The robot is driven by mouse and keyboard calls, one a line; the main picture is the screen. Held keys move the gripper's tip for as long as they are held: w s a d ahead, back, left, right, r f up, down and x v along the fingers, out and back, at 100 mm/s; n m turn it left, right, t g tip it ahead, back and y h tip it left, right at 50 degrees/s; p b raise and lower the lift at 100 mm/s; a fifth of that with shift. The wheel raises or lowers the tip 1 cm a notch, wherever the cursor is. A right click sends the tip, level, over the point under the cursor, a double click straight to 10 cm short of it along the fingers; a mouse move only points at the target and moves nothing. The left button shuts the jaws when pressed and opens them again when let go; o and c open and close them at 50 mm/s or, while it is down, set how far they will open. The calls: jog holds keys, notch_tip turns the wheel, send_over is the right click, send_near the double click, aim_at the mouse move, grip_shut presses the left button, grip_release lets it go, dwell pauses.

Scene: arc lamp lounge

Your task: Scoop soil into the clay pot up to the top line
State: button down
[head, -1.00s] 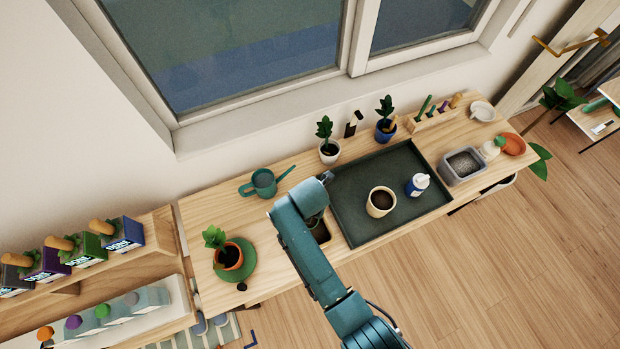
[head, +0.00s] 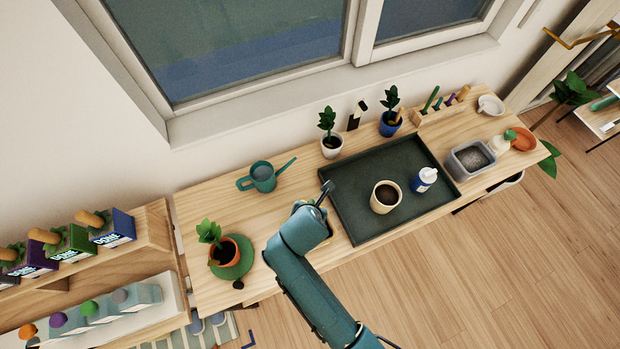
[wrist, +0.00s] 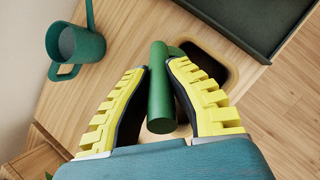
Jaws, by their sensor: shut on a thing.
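A cream pot (head: 379,207) with dark soil inside stands upright on the dark green tray (head: 345,222). No fill line can be made out. An orange clay pot (head: 236,262) with a leafy plant stands on a green saucer at the left. My gripper (wrist: 160,68) is shut on a dark green cylindrical handle (wrist: 160,100), its yellow-backed fingers on either side. In the head view a small dark tool tip (head: 327,187), apparently a scoop, shows beyond my wrist, left of the tray. The square recess (wrist: 228,72) in the bench lies beyond the handle; its contents are mostly hidden.
A teal watering can (head: 263,178) stands at the back left. A white-and-blue bottle (head: 424,180) is beside the cream pot. A grey tub (head: 470,160) of gravel stands right of the tray. Two potted plants (head: 332,147) (head: 390,124) line the back. Bare wood lies left of my arm.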

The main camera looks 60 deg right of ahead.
jog(key=shift+s+a+f+t+h+b, duration=0.2)
jog(key=shift+a+t+h+b, duration=0.3)
jog(key=shift+b, duration=1.6)
jog(key=shift+s+a+f+t+h+b, duration=0.1)
jog(key=shift+s+a+t+h+b, duration=0.3)
jog(key=shift+h, duration=0.5)
jog(key=a+t+h+b, duration=0.1)
jog(key=h+b, duration=0.1)
jog(key=b, duration=0.1)
jog(key=s+a+f+t+h+b, duration=0.1)
jog(key=h+b, duration=0.1)
jog(key=b, duration=0.1)
jog(key=shift+a+f+h, duration=0.15)
jog(key=shift+a+h, duration=0.15)
jog(key=shift+a+b, duration=0.1)
jog(key=shift+b, duration=0.3)
jog(key=shift+r, duration=0.2)
notch_tip(320, 180, up, 5)
jog(key=p, duration=0.6)
jog(key=shift+f, duration=0.1)
